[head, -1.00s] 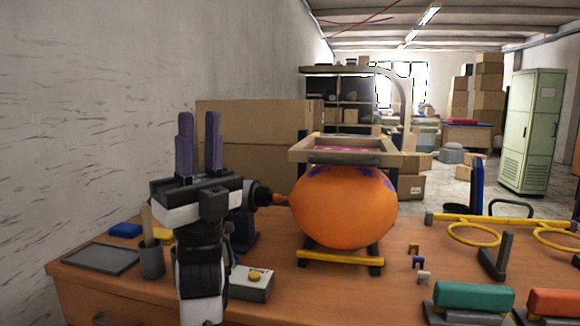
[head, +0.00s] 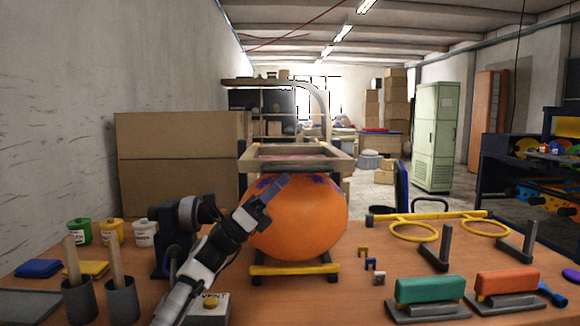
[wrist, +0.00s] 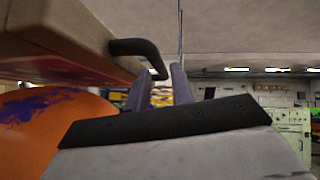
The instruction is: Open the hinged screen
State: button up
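The hinged screen (head: 338,162) is a wooden frame lying roughly flat over an orange balloon (head: 310,220) with purple print on its top. In the wrist view, the frame (wrist: 70,40) is at upper left, with a black handle (wrist: 138,47) sticking out from its edge. My gripper (head: 281,187) is in front of the balloon, just below the frame's front edge. In the wrist view, my gripper (wrist: 158,88) has its two fingers apart, close to the handle's bent end. I cannot tell if they touch it. Nothing is visibly held.
A yellow-footed stand (head: 295,268) is under the balloon. Teal (head: 430,288) and orange (head: 507,283) handled blocks and yellow rings (head: 414,232) are on the right. Grey cups (head: 122,298) and paint pots (head: 111,232) are on the left. Cardboard boxes (head: 180,150) stand behind.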

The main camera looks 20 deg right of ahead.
aim_at(294, 169)
jog(key=shift+p+x, duration=0.45)
jog(key=shift+x, duration=1.9)
jog(key=shift+w, duration=0.1)
jog(key=shift+c, duration=0.2)
grip_shut()
